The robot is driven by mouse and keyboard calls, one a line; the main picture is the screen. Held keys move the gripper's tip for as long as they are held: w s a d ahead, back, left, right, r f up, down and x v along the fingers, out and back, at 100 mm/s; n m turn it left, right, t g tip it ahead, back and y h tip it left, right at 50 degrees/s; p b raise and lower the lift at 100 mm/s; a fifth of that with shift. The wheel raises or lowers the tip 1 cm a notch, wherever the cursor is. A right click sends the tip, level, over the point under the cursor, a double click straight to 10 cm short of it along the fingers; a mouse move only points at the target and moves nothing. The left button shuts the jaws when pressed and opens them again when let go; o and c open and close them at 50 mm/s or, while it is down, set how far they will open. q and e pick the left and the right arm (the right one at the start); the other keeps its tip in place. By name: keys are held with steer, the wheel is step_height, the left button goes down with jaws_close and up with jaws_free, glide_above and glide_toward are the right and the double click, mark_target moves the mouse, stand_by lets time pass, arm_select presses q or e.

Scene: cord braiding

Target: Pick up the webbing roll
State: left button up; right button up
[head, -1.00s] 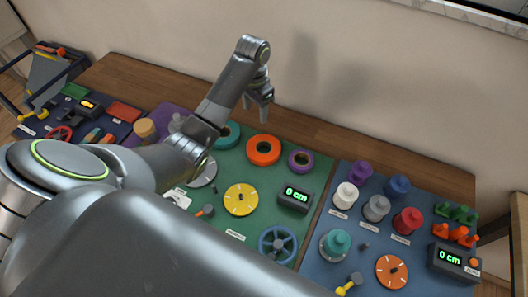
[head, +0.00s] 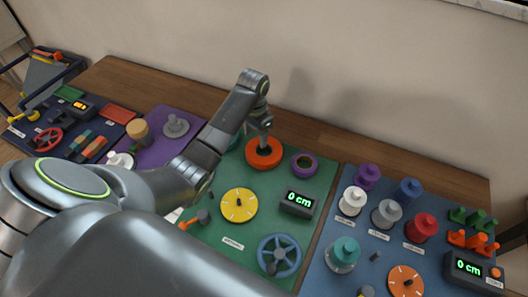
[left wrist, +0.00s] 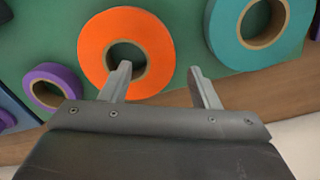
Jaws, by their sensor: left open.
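Three rolls lie flat on the green mat (head: 222,225): an orange roll (head: 252,158), a smaller purple roll (head: 304,172) to its right, and a teal roll (head: 236,136) mostly hidden behind my left arm. I cannot tell from looks which is the webbing roll. My left gripper (head: 264,137) is open and empty over the orange roll. In the left wrist view the orange roll (left wrist: 95,50) is ahead of the gripper (left wrist: 160,73); one fingertip overlaps its hole and the other shows beyond its outer edge. The teal roll (left wrist: 226,38) and purple roll (left wrist: 60,74) lie either side.
A yellow dial (head: 239,205), a "0 cm" display (head: 298,204) and a blue handwheel (head: 279,255) are on the green mat. The blue mat at right holds several spools, such as a red one (head: 422,228). The wall stands behind the wooden table (head: 340,145).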

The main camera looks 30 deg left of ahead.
mark_target(255, 142)
arm_select(q)
steer(key=shift+f, duration=1.5)
steer(key=shift+c, duration=0.5)
steer(key=c, duration=1)
step_height(255, 142, up, 7)
steer(key=shift+w+r+b, duration=0.1)
steer(key=shift+r+b, duration=0.05)
steer(key=shift+b, duration=0.15)
steer(key=shift+r+p, duration=0.6)
steer(key=shift+r, duration=0.2)
steer(key=shift+r+p, duration=0.55)
steer(key=shift+r, duration=0.1)
